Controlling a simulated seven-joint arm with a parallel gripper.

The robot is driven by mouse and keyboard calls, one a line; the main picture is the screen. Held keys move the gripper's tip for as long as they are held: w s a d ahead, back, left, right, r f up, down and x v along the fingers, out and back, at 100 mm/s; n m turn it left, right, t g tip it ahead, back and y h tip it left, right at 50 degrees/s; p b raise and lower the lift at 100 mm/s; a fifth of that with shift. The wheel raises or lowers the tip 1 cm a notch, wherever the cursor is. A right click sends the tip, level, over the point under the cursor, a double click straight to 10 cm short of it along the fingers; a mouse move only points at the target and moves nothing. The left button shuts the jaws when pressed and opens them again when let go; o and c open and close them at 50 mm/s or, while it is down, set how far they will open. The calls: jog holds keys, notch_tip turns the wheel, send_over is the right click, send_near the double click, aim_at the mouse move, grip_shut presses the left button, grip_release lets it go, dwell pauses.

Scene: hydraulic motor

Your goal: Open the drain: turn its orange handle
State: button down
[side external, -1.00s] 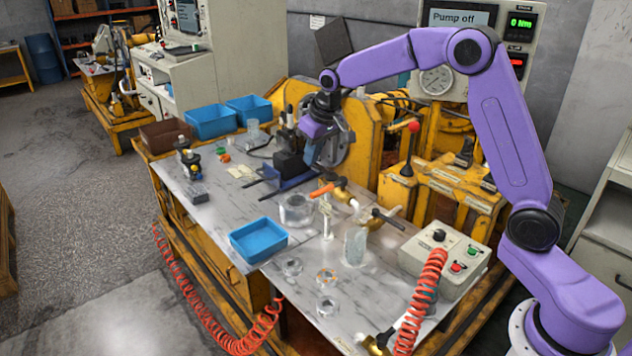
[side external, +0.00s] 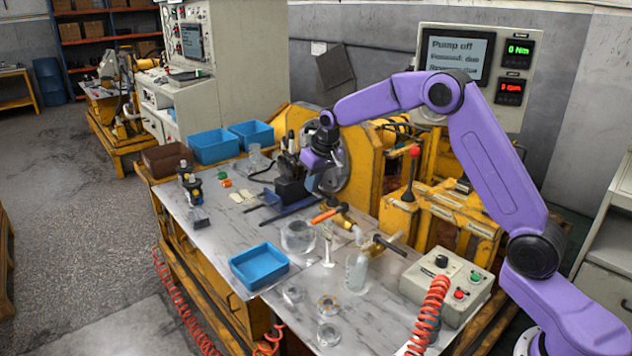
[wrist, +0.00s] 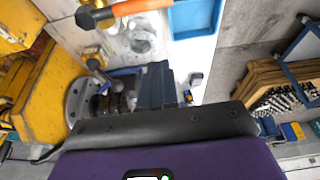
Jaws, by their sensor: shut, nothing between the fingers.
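The drain's orange handle (side external: 326,214) sits on a brass valve (side external: 345,220) above the bench, beside a clear round jar. It runs from lower left to upper right in the side view. In the wrist view the orange handle (wrist: 140,7) shows at the top edge, with its brass fitting (wrist: 88,18) to the left. My purple gripper (side external: 314,172) is shut and empty, above and behind the handle and apart from it, in front of the round metal flange (side external: 335,170). Its fingertips are hard to make out in either view.
A second brass valve with a dark lever (side external: 388,243) is right of the drain. A clear jar (side external: 298,237) and a blue tray (side external: 258,266) stand nearby. A dark tool holder (side external: 290,180) is close to my gripper. A control box (side external: 447,284) is at right.

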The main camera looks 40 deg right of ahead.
aim_at(322, 218)
notch_tip(322, 218, down, 7)
jog(key=s, duration=0.1)
jog(key=shift+s, duration=0.3)
jog(key=shift+f, duration=0.1)
dwell(0.6)
jog(key=shift+s+n+y, duration=0.6)
jog(key=shift+s+n, duration=0.85)
jog(key=shift+n, duration=0.35)
jog(key=s+d+n+g+y, duration=0.2)
jog(key=s+d+n, duration=0.5)
jog(key=n, duration=0.6)
jog(key=shift+s+d+g+y, duration=0.15)
jog(key=shift+d+g+y, duration=0.25)
jog(key=shift+g, duration=0.4)
jog(key=shift+d, duration=0.2)
